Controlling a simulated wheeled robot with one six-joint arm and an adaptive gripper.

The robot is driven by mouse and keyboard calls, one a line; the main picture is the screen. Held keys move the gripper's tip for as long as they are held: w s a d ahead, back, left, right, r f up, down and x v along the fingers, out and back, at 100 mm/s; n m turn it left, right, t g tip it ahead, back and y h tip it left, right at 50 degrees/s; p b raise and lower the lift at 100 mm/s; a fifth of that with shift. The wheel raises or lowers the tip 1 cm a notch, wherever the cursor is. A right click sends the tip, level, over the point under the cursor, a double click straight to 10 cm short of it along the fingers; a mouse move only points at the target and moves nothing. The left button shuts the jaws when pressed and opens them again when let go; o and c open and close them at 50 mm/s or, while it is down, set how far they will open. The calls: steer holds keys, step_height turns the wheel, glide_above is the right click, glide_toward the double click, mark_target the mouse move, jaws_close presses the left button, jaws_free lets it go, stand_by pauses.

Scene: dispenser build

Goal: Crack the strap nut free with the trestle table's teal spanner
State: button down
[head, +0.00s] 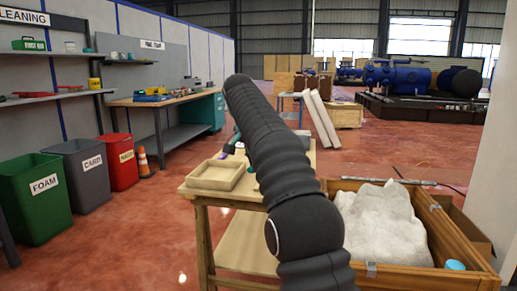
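A wooden table (196,191) stands in front of me, and my dark arm crosses over it and hides much of its top. A small teal and dark item (232,142) shows at the table's far left edge, beside my arm. It is too small and too covered to tell whether it is the spanner. I cannot make out a strap nut. My gripper is not visible; my own arm may be hiding it.
A shallow wooden tray (216,175) lies on the table's left part. A wooden crate (400,270) with a white lumpy filling (383,222) stands at right. Bins, including a red one (113,162), and a cone (144,163) line the left. Red floor between is clear.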

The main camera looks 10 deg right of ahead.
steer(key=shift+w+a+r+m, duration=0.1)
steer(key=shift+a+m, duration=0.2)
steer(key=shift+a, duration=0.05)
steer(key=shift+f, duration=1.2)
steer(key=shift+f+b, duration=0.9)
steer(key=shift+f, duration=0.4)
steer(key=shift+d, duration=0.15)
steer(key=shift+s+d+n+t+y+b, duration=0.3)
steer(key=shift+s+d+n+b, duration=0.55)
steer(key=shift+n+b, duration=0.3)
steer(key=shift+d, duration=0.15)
